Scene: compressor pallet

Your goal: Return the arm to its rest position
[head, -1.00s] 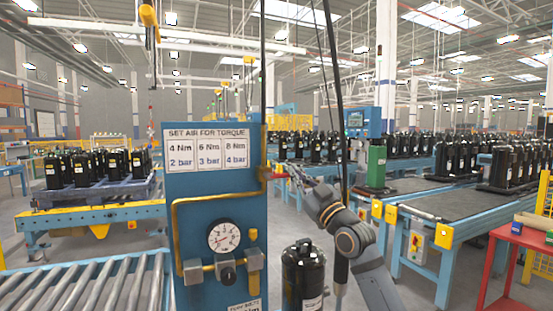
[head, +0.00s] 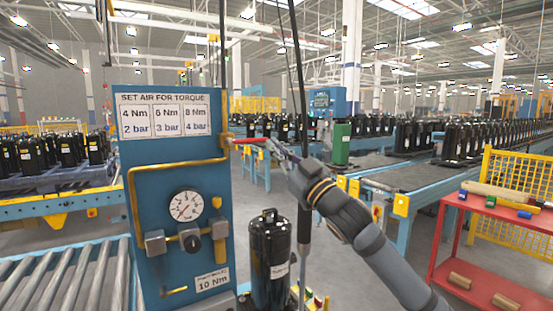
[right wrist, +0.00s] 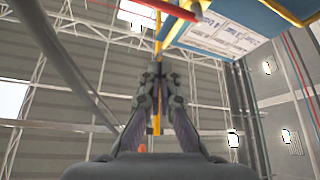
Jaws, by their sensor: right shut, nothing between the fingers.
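My right arm comes in from the lower right in the head view. Its gripper (head: 274,152) is in front of the blue air panel's right edge, close to a red lever (head: 250,140); I cannot tell whether they touch. In the right wrist view the fingers (right wrist: 156,78) are together and empty, pointing up past a yellow pipe (right wrist: 157,118). The blue panel (head: 150,172) carries a torque sign (head: 170,114), a pressure gauge (head: 186,205) and a placard reading 10 Nm (head: 212,281). My left arm is not in view.
A black compressor (head: 269,256) stands below my right forearm, with dark hanging lines (head: 297,80) beside the gripper. A roller conveyor (head: 75,280) is at left. A red cart (head: 490,250) and yellow mesh fence (head: 510,180) stand at right. Open floor lies between them.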

